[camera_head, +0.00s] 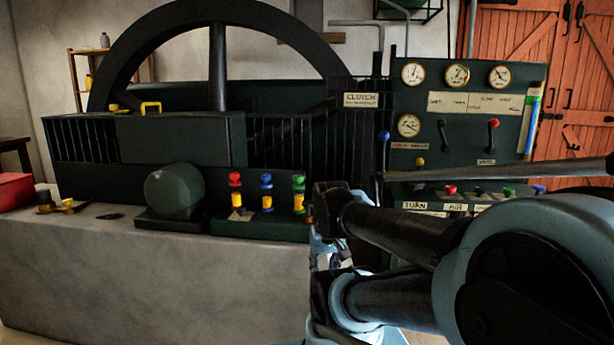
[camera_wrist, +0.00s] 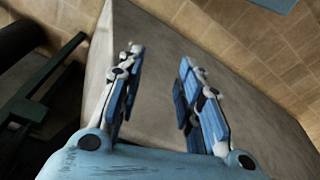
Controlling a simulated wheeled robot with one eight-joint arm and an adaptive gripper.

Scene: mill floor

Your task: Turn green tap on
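A green-topped fitting (camera_head: 298,192) with a yellow body stands at the right end of a row of three on the dark green machine base in the head view. It looks like the green tap. A smaller green knob (camera_head: 508,193) also shows on the right panel's ledge, so I cannot tell for sure which is the tap. My gripper (camera_wrist: 161,55) is open and empty in the wrist view, its two blue fingers apart over a grey concrete surface. In the head view my arm is just right of the row and mostly hides the gripper. No tap shows in the wrist view.
A blue-topped fitting (camera_head: 266,190) and a red-topped one (camera_head: 235,190) stand left of the green one. A dark ball (camera_head: 174,188) is farther left. The gauge panel (camera_head: 460,110) rises at right. The concrete plinth (camera_head: 150,280) has bare space at its front.

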